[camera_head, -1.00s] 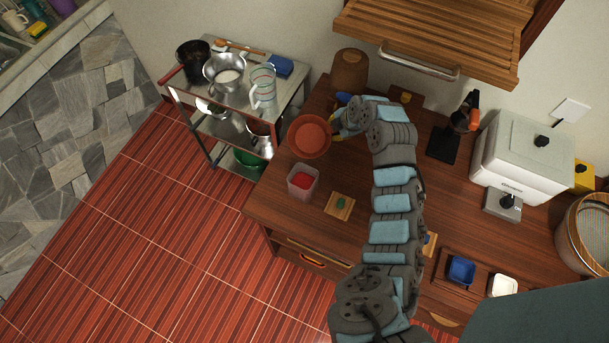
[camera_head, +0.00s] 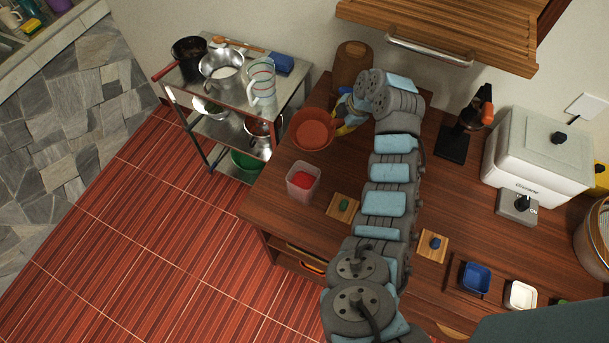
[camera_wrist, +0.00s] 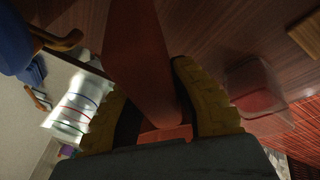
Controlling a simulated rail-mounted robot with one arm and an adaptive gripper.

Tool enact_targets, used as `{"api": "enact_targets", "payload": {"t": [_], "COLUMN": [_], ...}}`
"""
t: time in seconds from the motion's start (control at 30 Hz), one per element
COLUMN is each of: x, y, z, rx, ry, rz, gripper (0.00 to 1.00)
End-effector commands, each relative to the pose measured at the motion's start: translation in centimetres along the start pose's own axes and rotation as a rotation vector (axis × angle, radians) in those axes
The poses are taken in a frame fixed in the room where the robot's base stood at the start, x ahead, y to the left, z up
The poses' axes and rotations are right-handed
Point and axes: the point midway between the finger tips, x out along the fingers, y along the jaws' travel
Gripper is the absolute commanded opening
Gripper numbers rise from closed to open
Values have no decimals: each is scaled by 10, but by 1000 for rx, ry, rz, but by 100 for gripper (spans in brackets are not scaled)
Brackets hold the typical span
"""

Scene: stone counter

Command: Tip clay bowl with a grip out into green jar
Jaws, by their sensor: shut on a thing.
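The clay bowl (camera_head: 314,130) is orange-brown and sits at the counter's left end in the head view, its open side facing the camera. Whether it touches the counter is unclear, and so is whether it holds anything. My gripper (camera_wrist: 165,108) has yellow fingers shut on its grip; the orange bowl (camera_wrist: 142,50) extends between them in the wrist view. No jar is clearly green: a small green thing (camera_head: 344,204) sits on a wooden square, and another green thing (camera_head: 563,301) is mostly cut off at lower right. I cannot tell whether either is the green jar.
A clear container with red contents (camera_head: 303,182) stands close below the bowl. A brown canister (camera_head: 351,65) is behind it. A metal cart (camera_head: 213,130) with pots is left. Blue (camera_head: 477,278) and white (camera_head: 521,295) dishes and a white appliance (camera_head: 540,160) are right.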

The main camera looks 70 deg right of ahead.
Motion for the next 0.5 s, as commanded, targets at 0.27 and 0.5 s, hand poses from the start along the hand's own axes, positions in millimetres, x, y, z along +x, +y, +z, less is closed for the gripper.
{"api": "enact_targets", "payload": {"t": [0.27,0.5], "x": [9,14], "y": [1,3], "z": [4,7], "rx": [16,24], "ry": [22,32], "rz": [-36,-61], "gripper": [0,0]}}
